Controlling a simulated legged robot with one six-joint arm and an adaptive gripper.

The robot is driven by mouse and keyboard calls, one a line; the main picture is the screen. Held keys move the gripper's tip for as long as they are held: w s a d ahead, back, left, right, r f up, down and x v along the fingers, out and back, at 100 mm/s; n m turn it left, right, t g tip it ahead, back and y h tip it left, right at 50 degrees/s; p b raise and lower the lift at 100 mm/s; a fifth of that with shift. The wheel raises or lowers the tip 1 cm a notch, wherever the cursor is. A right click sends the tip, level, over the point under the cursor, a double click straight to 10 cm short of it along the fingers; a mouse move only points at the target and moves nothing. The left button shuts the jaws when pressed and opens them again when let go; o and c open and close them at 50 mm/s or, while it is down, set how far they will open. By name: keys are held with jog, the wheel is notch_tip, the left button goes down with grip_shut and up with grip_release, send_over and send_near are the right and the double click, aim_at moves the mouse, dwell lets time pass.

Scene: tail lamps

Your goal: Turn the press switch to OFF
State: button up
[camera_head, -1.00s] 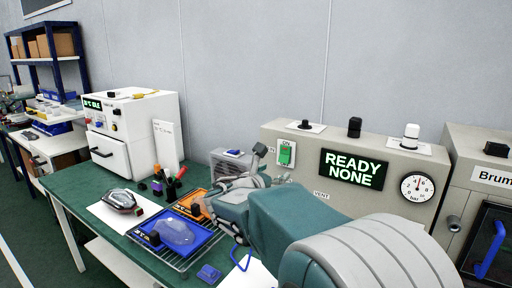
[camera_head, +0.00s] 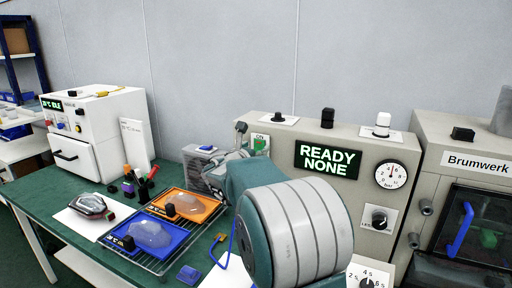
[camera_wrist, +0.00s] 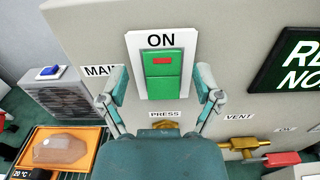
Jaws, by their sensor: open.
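The press switch is a green rocker (camera_wrist: 161,72) with a red mark, on a white plate headed "ON", fixed to the beige machine's front. The switch (camera_head: 260,143) also shows in the head view, partly behind my arm. My gripper (camera_wrist: 160,98) is open and empty in the wrist view. Its two fingers stand apart, on either side of the lower part of the switch plate. I cannot tell whether either finger touches the panel. In the head view my gripper (camera_head: 240,152) is at the panel, mostly hidden by my arm.
A "READY NONE" display (camera_head: 327,160) and a gauge (camera_head: 390,175) are right of the switch. Brass fittings (camera_wrist: 242,146) and a red handle (camera_wrist: 281,159) project below "VENT".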

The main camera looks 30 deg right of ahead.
jog(key=shift+d, duration=0.25)
jog(key=c, duration=1.1)
jog(key=shift+c, duration=0.2)
jog(key=shift+f+h, duration=0.1)
jog(key=shift+h, duration=0.2)
jog(key=shift+a+f+t+h, duration=0.15)
jog(key=shift+f+t+h, duration=0.1)
jog(key=shift+t+h, duration=0.4)
jog(key=shift+a+f+t+h, duration=0.15)
jog(key=shift+t+h, duration=0.5)
jog(key=shift+h, duration=0.6)
